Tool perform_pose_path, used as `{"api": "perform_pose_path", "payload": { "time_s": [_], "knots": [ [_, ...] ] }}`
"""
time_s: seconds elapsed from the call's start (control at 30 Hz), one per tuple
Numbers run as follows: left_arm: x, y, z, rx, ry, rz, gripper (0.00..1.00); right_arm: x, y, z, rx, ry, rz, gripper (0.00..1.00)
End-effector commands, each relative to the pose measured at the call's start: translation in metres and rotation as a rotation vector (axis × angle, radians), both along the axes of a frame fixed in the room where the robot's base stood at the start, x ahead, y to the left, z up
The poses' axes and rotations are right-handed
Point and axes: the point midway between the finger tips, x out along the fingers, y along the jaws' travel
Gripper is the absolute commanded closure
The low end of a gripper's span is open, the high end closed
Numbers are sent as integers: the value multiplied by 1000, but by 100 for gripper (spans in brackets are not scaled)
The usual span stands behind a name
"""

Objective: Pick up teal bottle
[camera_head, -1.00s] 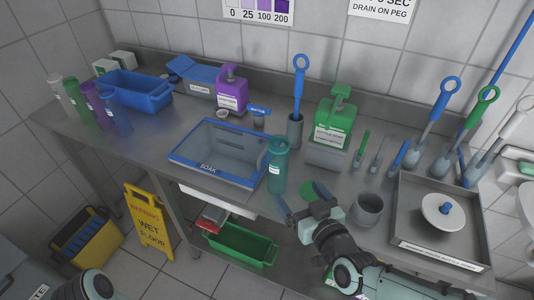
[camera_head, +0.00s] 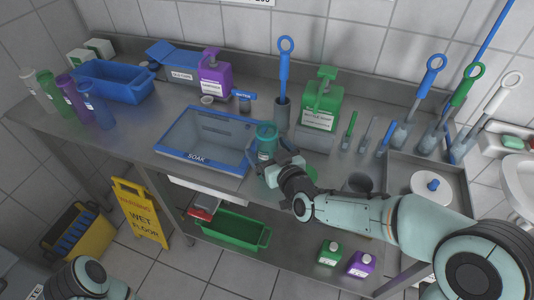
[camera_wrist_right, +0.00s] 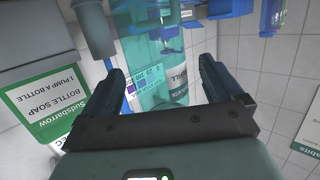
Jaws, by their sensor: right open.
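The teal bottle (camera_head: 266,136) stands upright on the steel counter at the right edge of the blue-rimmed soak basin. My right gripper (camera_head: 278,162) is at the bottle's near side, its fingers hiding the bottle's lower part. In the right wrist view the clear teal bottle (camera_wrist_right: 158,72), with a printed label, lies between the two dark fingers of the right gripper (camera_wrist_right: 160,84). The fingers are apart, with a gap visible on each side of the bottle. My left gripper is out of view; only part of my left arm shows at the bottom left.
The soak basin (camera_head: 205,174) is left of the bottle. A green soap jug (camera_head: 321,104) and a blue-handled brush (camera_head: 284,75) stand behind. A grey cup (camera_head: 358,182) is to the right, partly behind my arm. Several bottles stand at the far left.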

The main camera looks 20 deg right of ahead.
Motion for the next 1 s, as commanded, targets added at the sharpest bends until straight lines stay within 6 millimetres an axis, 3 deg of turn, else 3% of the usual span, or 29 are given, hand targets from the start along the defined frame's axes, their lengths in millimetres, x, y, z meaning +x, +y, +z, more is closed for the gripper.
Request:
{"api": "perform_pose_path", "payload": {
  "time_s": [0.2, 0.47, 0.67, 1.0],
  "knots": [
    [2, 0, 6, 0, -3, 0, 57, 28, 5, -6, 0, 1, 0, 7],
    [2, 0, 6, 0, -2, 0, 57, 31, 5, -7, 0, 0, 0, 7],
    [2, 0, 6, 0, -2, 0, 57, 31, 5, -7, 0, 0, 0, 62],
    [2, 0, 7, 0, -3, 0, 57, 31, 5, -4, 1, -1, 0, 62]
  ]
}}
